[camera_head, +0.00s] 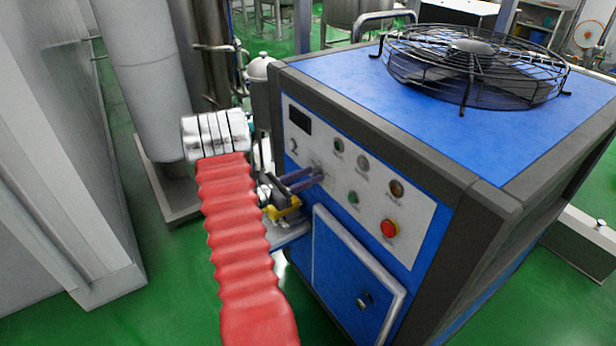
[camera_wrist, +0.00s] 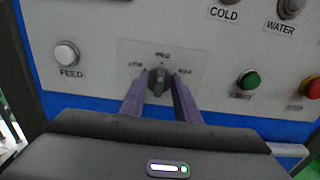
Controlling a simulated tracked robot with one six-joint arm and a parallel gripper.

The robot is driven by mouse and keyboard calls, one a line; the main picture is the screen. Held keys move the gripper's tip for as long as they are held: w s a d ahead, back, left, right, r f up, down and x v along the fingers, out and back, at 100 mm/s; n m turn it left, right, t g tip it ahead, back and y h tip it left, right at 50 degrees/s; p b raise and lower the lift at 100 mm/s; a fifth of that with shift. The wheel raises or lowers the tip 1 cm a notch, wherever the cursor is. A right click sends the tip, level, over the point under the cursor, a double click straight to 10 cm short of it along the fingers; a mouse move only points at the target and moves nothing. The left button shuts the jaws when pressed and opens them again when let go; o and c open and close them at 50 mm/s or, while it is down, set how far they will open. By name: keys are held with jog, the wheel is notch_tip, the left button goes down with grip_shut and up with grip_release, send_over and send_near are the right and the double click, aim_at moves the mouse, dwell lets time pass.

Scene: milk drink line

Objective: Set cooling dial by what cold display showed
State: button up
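The cooling dial (camera_wrist: 158,82) is a dark knob on a pale plate of the control panel (camera_wrist: 105,25). Its grip looks roughly upright, toward the middle of three blurred labels. My gripper (camera_wrist: 158,76) has one purple-grey finger on each side of the dial, with a gap visible on both sides. In the head view my gripper (camera_head: 318,174) is at the panel and mostly hides the dial. A dark display window (camera_head: 299,119) is at the panel's upper left; I can read no value on it.
The panel is on a blue cabinet (camera_head: 340,75) with a caged fan (camera_head: 470,65) on top. Close to the dial are a white FEED button (camera_wrist: 66,54), a green button (camera_wrist: 249,80) and a red button (camera_head: 390,229). A grey column (camera_head: 145,80) stands at left.

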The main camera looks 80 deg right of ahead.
jog(key=shift+c, duration=0.2)
grip_shut()
jog(key=shift+d, duration=0.1)
